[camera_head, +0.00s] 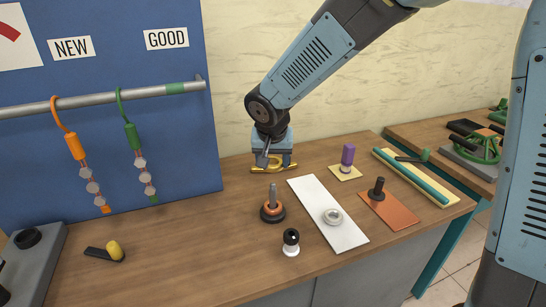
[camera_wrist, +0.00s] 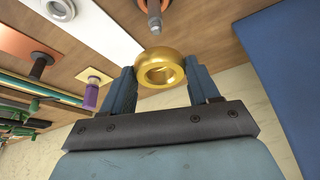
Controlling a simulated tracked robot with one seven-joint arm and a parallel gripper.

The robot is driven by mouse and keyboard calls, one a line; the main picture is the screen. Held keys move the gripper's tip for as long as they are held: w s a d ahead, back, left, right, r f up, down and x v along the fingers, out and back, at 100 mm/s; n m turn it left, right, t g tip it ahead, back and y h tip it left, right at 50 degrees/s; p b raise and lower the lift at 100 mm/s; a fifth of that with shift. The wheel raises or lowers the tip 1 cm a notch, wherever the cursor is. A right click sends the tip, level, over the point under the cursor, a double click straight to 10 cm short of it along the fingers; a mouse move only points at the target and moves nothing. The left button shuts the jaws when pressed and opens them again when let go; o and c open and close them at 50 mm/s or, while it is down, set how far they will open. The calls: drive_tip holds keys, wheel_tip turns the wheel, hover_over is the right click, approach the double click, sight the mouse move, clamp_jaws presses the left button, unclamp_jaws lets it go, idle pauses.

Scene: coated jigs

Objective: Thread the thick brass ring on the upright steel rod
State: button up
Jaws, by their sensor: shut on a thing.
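The thick brass ring (camera_head: 287,168) is between the jaws of my gripper (camera_head: 271,164), above the wooden bench. The wrist view also shows the brass ring (camera_wrist: 160,68), clamped between the two blue fingers of my gripper (camera_wrist: 162,84), with its hole open and empty. The upright steel rod (camera_head: 272,194) stands on a dark round base with an orange-brown collar, just in front of the held ring in the head view. The rod's tip (camera_wrist: 155,27) shows beyond the ring in the wrist view. Ring and rod appear apart.
A white strip (camera_head: 312,196) with a pale ring (camera_head: 332,216) lies right of the rod. A black-and-white piece (camera_head: 291,242) stands in front. A purple-topped post (camera_head: 347,156) and an orange plate (camera_head: 388,211) with a black post are further right.

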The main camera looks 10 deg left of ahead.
sight(273, 185)
drive_tip(key=shift+f, duration=3.2)
drive_tip(key=shift+f, duration=1.15)
drive_tip(key=o, duration=1.4)
drive_tip(key=shift+c, duration=0.2)
drive_tip(key=shift+r, duration=0.1)
